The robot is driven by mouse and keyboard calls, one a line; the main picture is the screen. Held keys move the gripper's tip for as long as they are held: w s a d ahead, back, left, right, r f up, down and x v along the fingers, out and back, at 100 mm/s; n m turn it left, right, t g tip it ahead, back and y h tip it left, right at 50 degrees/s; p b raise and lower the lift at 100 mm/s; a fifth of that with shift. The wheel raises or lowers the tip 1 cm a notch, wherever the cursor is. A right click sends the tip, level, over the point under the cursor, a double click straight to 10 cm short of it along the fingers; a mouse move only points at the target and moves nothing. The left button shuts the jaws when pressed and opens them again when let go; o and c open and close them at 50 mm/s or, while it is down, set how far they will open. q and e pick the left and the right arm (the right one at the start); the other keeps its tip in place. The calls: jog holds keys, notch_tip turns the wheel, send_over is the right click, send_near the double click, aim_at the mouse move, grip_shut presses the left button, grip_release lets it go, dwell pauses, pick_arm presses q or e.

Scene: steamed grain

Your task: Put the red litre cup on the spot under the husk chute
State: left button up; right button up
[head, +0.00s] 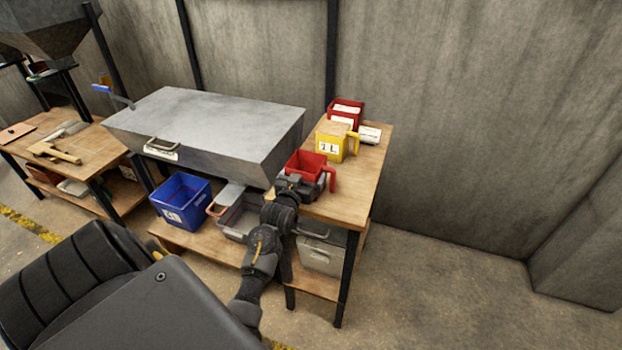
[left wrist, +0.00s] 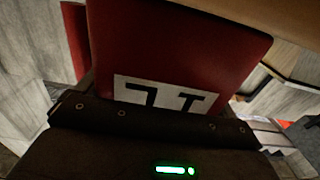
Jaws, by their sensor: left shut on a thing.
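A red cup (head: 306,163) with a handle on its right side is at the front left part of the right wooden table. My left gripper (head: 298,186) is shut on it from the near side. In the left wrist view the red cup (left wrist: 165,45) fills the middle, with a white label whose black characters look like an upside-down "1 L". The cup looks upright; I cannot tell whether it touches the table top. I cannot make out the husk chute or the spot under it for certain. My right gripper is not in view.
A yellow cup (head: 331,144) labelled "1 L" and another red container (head: 345,108) stand behind on the table (head: 352,200). A large grey metal box (head: 210,125) is to the left. A blue bin (head: 181,200) sits below it. A hopper (head: 45,25) hangs at far upper left.

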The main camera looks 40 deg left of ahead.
pick_arm(q)
jog(key=shift+r, duration=0.1)
jog(key=shift+r, duration=0.3)
jog(key=s+d+r+b, duration=0.2)
jog(key=s+d+r, duration=0.6)
jog(key=s+r, duration=0.3)
jog(key=shift+d+r+b, duration=0.3)
jog(key=shift+d+r, duration=0.1)
jog(key=shift+r, duration=0.2)
